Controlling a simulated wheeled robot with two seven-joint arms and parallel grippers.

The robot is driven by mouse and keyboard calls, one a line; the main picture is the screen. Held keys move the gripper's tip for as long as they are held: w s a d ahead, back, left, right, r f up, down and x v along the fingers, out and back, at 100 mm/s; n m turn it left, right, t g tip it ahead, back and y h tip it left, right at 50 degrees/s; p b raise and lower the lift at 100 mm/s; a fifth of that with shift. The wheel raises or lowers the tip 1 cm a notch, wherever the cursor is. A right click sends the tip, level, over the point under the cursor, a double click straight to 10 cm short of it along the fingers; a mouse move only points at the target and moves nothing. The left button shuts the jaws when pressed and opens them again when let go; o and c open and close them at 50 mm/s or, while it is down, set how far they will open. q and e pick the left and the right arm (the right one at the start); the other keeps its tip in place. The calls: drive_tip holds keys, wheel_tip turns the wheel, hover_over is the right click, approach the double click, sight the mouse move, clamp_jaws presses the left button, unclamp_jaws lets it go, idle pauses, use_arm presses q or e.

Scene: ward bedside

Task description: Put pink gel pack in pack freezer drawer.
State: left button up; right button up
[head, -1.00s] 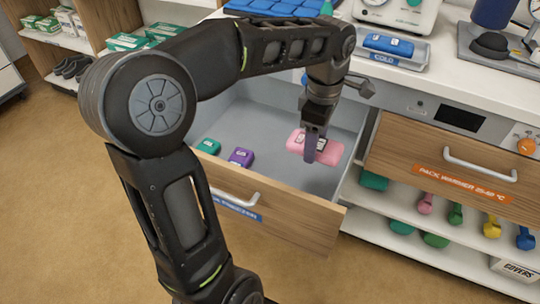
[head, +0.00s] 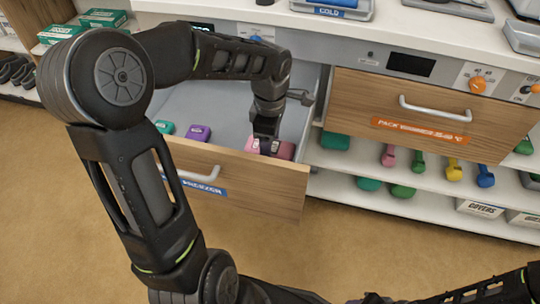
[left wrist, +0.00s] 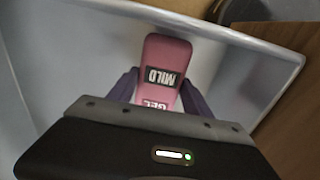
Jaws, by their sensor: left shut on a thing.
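The pink gel pack (head: 285,151) is inside the open drawer with the blue label (head: 248,180), at its right end close to the front panel. My left gripper (head: 265,146) reaches down into the drawer and is shut on the pack. In the left wrist view the pack (left wrist: 166,50), with "MILD" and "GEL" labels, sits between the two fingers of the gripper (left wrist: 160,92). The front panel hides the pack's lower part, so I cannot tell whether it touches the drawer floor. My right gripper is out of view.
A green pack (head: 165,127) and a purple pack (head: 198,133) lie at the drawer's left. The warmer drawer (head: 400,112) to the right is closed. Shelves below hold dumbbells (head: 453,168) and a green pack (head: 334,141). Drawer floor between purple and pink packs looks free.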

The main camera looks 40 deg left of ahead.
use_arm(q)
drive_tip(key=shift+f+b, duration=0.55)
drive_tip(key=shift+f, duration=1.65)
drive_tip(key=shift+f, duration=0.15)
drive_tip(key=o, duration=1.1)
drive_tip(key=shift+f, duration=0.1)
drive_tip(key=o, duration=0.5)
drive_tip(key=shift+r, duration=0.5)
wheel_tip(320, 180, up, 12)
drive_tip(key=p, duration=0.2)
drive_tip(key=shift+f+p, duration=0.25)
drive_tip(key=shift+p, duration=0.15)
